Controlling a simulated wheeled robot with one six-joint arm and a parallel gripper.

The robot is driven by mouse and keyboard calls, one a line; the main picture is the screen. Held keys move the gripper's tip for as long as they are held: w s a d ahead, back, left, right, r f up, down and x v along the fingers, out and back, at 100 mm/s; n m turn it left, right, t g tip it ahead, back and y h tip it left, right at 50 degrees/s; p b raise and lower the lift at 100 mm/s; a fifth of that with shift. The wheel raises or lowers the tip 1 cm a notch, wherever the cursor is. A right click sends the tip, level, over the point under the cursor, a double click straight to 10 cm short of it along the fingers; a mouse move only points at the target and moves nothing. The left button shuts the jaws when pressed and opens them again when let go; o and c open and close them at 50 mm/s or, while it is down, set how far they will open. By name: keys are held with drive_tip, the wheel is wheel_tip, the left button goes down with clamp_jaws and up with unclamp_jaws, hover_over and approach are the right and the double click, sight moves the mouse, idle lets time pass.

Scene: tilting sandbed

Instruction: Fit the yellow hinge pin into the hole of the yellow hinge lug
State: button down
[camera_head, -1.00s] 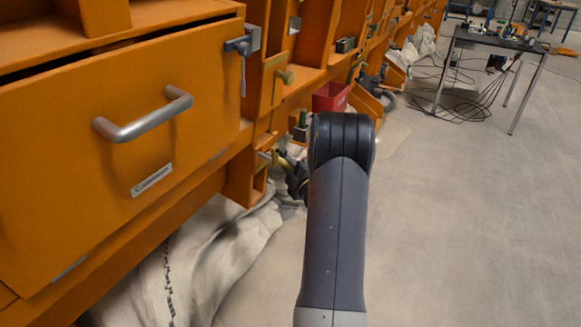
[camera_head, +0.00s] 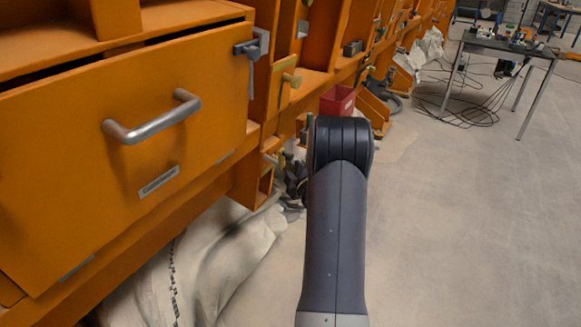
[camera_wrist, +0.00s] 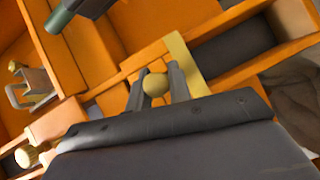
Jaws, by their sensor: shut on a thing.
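In the wrist view my gripper (camera_wrist: 157,76) is shut on the yellow hinge pin (camera_wrist: 155,85), whose round head shows between the two grey fingers. The pin's shaft is hidden behind its head. A flat yellow piece (camera_wrist: 187,62), seemingly the yellow hinge lug, stands just beyond and to the right of the pin, close to the right finger. Its hole is not visible, and I cannot tell whether the pin touches it or is in it. In the head view my gripper is mostly hidden behind my arm, beside the orange frame.
An orange drawer front (camera_head: 120,140) with a metal handle (camera_head: 152,118) fills the left. A red bin (camera_head: 337,100) stands beyond my arm. Pale cloth (camera_head: 215,255) lies below the cabinet. Open floor (camera_head: 460,220) lies to the right. A brass knob (camera_wrist: 27,156) shows lower left in the wrist view.

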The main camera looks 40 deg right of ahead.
drive_tip(key=shift+w+a+r, duration=0.1)
drive_tip(key=shift+w+a, duration=0.1)
drive_tip(key=shift+w, duration=0.2)
drive_tip(key=shift+w+a+r, duration=0.1)
drive_tip(key=shift+w+a, duration=0.05)
drive_tip(key=shift+w, duration=0.25)
drive_tip(key=c, duration=1.2)
unclamp_jaws()
drive_tip(key=s+a+p, duration=0.1)
drive_tip(key=s, duration=0.9)
drive_tip(key=shift+s+a+f, duration=0.15)
drive_tip(key=shift+s+a, duration=0.15)
drive_tip(key=shift+a, duration=0.1)
drive_tip(key=shift+c, duration=0.5)
